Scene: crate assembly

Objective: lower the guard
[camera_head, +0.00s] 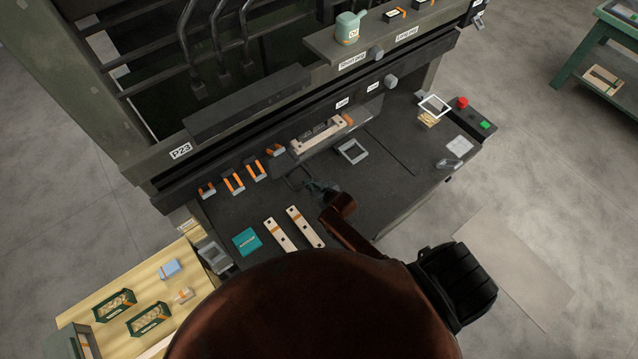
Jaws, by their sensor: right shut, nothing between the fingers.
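A pale, see-through panel (367,112), which looks like the guard, hangs at the front of the dark press above the worktable (385,190). A wooden piece with an orange end (320,135) shows at it; whether it lies behind or under the panel is unclear. My right gripper (308,187) is small and dark, low over the worktable, in front of and below the panel and apart from it. It is shut and empty. My brown right arm hides the near part of the table. My left gripper is not in view.
Orange-marked holders (234,183) line the press front at left. Red (463,102) and green (485,125) buttons sit at the right end.

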